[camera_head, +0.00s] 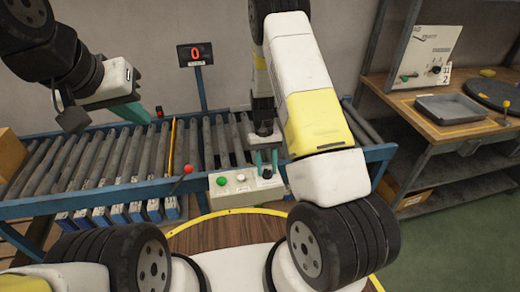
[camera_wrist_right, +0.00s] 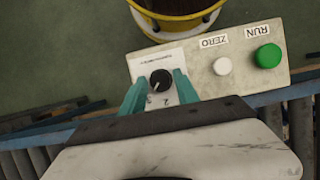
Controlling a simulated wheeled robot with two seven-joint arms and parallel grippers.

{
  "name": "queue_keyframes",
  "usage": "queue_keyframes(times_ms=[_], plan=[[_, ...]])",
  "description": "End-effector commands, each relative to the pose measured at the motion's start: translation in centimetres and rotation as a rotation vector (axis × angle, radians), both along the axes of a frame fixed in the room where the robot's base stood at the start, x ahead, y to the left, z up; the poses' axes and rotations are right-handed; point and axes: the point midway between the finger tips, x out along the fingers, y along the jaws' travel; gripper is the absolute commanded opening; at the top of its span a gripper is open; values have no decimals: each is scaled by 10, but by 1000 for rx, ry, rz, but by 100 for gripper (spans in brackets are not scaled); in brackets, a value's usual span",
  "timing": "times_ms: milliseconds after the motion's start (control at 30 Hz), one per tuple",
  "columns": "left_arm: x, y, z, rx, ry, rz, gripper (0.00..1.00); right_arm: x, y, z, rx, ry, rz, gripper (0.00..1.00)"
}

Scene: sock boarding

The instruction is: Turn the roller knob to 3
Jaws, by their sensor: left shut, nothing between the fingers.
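The black roller knob (camera_wrist_right: 160,79) sits on a white plate at one end of the pale control box (camera_wrist_right: 205,65). Small digits show beside the knob, upside down in the right wrist view; a light pointer mark is on it, but its setting is too small to tell surely. My right gripper (camera_head: 267,158) points down over the knob end of the box. Its teal fingers are open, one on each side of the knob, with gaps visible in the right wrist view (camera_wrist_right: 159,90). My left gripper (camera_head: 140,112) is shut and empty above the rollers at the left.
The box carries a green RUN button (camera_head: 221,181) and a white ZERO button (camera_head: 240,177). A display (camera_head: 195,53) reads red 0 behind the roller conveyor (camera_head: 90,160). A workbench (camera_head: 440,125) is at the right.

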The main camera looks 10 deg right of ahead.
Motion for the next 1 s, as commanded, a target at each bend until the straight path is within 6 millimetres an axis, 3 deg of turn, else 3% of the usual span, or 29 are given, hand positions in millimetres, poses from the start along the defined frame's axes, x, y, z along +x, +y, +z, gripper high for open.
queue_keyframes(times_ms=[433, 800, 1000], plan=[[0, 0, 0, 0, 0, 0, 0, 2, 0, 5, 0, -1, 1, 52], [0, 0, 0, 0, 0, 0, 0, 25, 1, 58, 0, -2, 1, 52], [0, 0, 0, 0, 0, 0, 0, 30, 1, 72, -1, 0, 1, 52]])
